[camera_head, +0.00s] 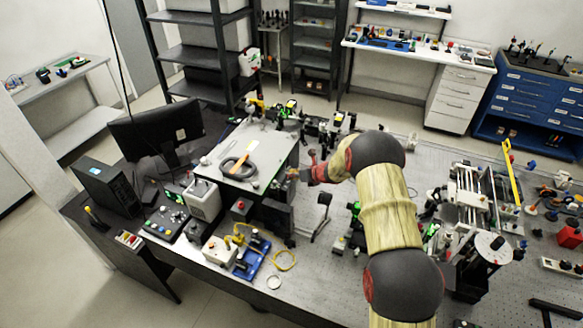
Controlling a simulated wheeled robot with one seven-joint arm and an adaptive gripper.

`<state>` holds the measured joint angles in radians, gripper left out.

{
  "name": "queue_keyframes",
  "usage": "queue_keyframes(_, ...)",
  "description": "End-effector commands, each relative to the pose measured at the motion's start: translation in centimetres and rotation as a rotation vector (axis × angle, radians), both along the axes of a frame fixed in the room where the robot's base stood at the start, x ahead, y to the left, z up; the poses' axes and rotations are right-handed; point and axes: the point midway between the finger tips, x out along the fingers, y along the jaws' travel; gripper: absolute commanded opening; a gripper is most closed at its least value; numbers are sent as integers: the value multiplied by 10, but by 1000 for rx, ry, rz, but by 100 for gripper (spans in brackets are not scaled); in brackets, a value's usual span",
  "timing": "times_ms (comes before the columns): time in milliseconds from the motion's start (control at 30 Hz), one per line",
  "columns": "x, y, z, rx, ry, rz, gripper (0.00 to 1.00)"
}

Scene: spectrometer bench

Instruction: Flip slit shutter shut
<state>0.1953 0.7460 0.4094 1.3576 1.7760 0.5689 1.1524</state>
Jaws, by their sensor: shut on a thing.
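My arm reaches in from the lower right, and my gripper (294,174) is small and far off, at the right edge of the grey spectrometer box (232,158). The gripper is shut on a small part at the side of the box, by its place the slit shutter. The part itself is mostly hidden by the fingers and too small to make out, so I cannot tell how it is tilted.
The breadboard holds a rail assembly (482,195) at right.

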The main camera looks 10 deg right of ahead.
Motion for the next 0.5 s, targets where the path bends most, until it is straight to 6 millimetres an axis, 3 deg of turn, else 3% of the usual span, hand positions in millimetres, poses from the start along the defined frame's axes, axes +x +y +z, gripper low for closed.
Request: queue_keyframes(500, 5, -3, 0, 76, 102, 1, 0)
